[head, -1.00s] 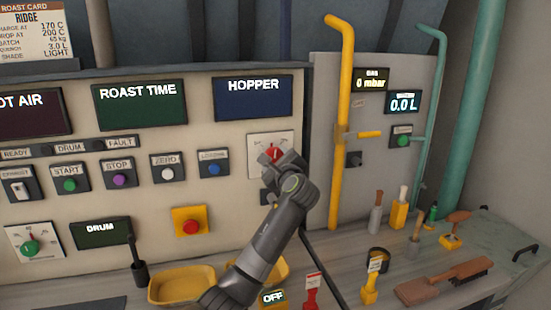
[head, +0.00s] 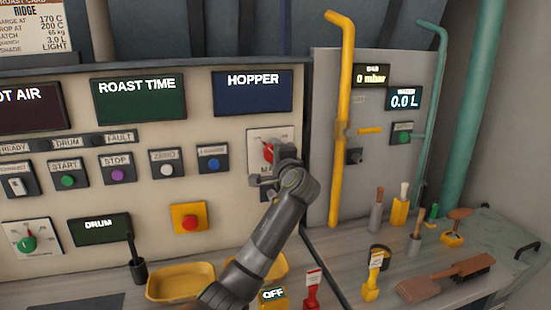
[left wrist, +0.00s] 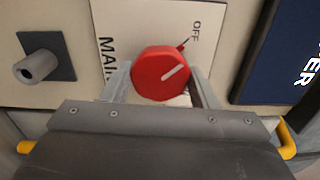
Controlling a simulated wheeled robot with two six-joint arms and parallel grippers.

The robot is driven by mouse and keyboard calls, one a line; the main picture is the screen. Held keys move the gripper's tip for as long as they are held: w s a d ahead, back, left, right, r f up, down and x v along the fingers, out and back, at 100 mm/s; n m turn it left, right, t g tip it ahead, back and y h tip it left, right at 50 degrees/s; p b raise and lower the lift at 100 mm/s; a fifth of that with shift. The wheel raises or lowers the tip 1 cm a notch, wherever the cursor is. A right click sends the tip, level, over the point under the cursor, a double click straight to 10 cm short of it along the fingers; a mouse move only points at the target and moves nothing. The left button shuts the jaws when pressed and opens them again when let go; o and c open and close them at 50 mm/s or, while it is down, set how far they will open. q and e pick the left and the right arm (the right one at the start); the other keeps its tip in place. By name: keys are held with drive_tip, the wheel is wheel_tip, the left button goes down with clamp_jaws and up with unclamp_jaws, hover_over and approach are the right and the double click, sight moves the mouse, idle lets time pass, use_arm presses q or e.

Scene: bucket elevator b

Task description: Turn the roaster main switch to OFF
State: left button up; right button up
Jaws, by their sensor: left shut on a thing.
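The main switch is a red round knob (head: 268,150) on a white plate (head: 284,133) under the HOPPER display in the head view. The left wrist view shows the knob (left wrist: 162,74) close up, with a white line on its face slanting to the upper right. The word OFF is printed on the plate (left wrist: 196,22) at the upper right, and MAIN, partly hidden, is at the left. My left gripper (left wrist: 161,86) is shut on the knob, one finger on each side. In the head view my left gripper (head: 275,166) hides the knob's lower part.
Left of the switch is a blue button (head: 213,165); below it is a red stop button (head: 190,223) on a yellow plate. A yellow pipe (head: 338,130) rises to the right. Yellow trays (head: 180,284), brushes and tagged tools stand on the bench below.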

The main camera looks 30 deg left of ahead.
use_arm(q)
drive_tip(key=shift+f+n, duration=0.15)
drive_tip(key=shift+n, duration=0.15)
idle(0.4)
drive_tip(key=o, duration=1)
drive_tip(key=shift+c, duration=0.2)
drive_tip(key=shift+d, duration=0.1)
drive_tip(key=b+v, duration=0.4)
drive_tip(key=v, duration=1.3)
drive_tip(key=shift+s, duration=0.2)
